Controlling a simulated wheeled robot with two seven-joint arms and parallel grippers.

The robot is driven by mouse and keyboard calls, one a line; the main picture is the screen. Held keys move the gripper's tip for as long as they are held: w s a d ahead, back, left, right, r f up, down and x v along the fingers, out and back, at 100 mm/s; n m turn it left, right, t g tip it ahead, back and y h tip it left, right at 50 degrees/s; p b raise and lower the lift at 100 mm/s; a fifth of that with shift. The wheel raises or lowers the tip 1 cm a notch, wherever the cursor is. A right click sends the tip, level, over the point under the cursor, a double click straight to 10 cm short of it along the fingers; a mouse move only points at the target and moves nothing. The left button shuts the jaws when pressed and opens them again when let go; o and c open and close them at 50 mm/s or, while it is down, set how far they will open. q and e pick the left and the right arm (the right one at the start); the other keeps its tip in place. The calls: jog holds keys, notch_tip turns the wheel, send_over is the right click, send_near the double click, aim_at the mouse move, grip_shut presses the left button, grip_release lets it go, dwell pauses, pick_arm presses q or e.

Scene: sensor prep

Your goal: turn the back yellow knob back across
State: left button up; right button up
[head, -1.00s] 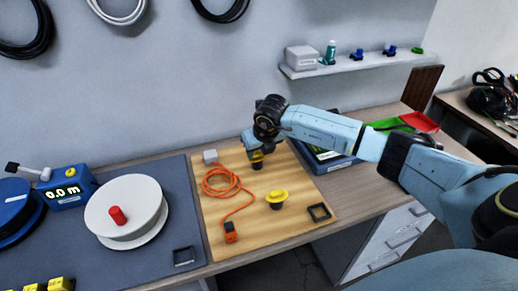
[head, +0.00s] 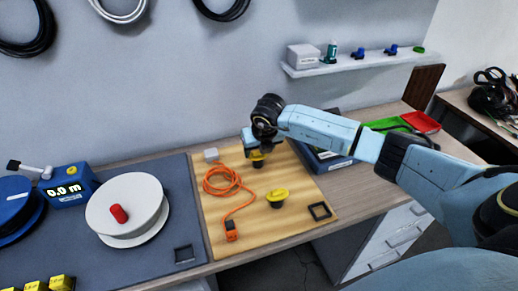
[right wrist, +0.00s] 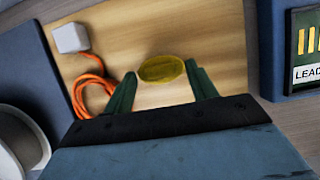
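The back yellow knob (head: 257,155) stands on the wooden board near its back edge, partly hidden under my right gripper. In the right wrist view its oval yellow top (right wrist: 162,69) lies between the fingertips, its long side running from finger to finger. My right gripper (head: 254,149) points down over this knob. In the right wrist view its two dark green fingers (right wrist: 160,76) are spread, one on each side of the knob, with what look like narrow gaps. The front yellow knob (head: 277,196) stands nearer on the same board, clear of the gripper. My left gripper is out of view.
An orange cable (head: 222,183) lies coiled left of the knobs, near a small grey block (head: 211,155). A black square frame (head: 320,211) is at the board's front right. A blue case (head: 336,163) stands close on the right. A white reel (head: 125,199) is at left.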

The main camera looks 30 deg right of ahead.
jog(key=v, duration=1.3)
jog(key=shift+r, duration=0.2)
